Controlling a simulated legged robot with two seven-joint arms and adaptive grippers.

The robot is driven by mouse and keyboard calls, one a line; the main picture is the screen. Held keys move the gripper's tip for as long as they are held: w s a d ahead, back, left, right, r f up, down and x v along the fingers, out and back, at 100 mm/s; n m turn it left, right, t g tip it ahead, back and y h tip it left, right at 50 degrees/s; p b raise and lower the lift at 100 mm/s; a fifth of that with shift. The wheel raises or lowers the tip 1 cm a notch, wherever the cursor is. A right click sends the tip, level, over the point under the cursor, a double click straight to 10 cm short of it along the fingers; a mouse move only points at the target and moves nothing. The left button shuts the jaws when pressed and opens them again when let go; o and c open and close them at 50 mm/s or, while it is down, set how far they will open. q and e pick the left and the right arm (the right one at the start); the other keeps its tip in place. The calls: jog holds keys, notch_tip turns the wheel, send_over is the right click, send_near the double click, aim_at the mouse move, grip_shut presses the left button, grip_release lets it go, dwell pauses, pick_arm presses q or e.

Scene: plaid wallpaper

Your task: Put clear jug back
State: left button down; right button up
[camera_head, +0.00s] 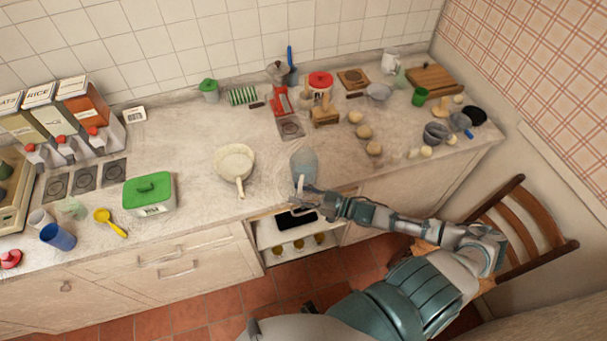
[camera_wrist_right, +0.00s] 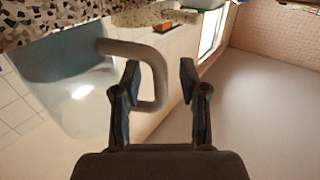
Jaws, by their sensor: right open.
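The clear jug (camera_head: 304,164) stands upright near the front edge of the counter, right of the cream pan. In the right wrist view the see-through jug (camera_wrist_right: 75,95) fills the left side, and its pale looped handle (camera_wrist_right: 157,72) reaches between my fingers. My right gripper (camera_head: 304,194) is at the jug's front side. In the right wrist view the gripper (camera_wrist_right: 158,78) is open, with one finger on each side of the handle's outer part; I cannot tell whether either touches it. My left gripper is not in view.
A cream pan (camera_head: 235,163) and a green-lidded box (camera_head: 148,194) stand to the left. A red machine (camera_head: 281,101) and a small wooden stand (camera_head: 325,117) are behind the jug. Below the counter edge is an open compartment (camera_head: 273,239). A wooden chair (camera_head: 523,235) is at right.

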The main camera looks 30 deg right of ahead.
aim_at(300, 187)
jog(key=shift+d, duration=0.1)
grip_shut()
jog(key=shift+r, duration=0.2)
jog(key=shift+r, duration=1.5)
jog(key=s+a+r+p, duration=0.1)
jog(key=s+a, duration=0.3)
jog(key=s, duration=0.3)
jog(key=s+a+r, duration=0.1)
jog(key=s+a, duration=0.4)
jog(key=s, duration=0.1)
jog(key=w+d+m+t+h, duration=0.1)
jog(key=w+m+h, duration=0.3)
jog(key=w, duration=0.4)
jog(key=w+d+m+t+h, duration=0.1)
jog(key=w+m+t+h, duration=0.2)
jog(key=w+h, duration=0.4)
jog(key=shift+w+d+r+m, duration=0.3)
jog(key=shift+w+r+m, duration=0.1)
jog(key=shift+w, duration=0.6)
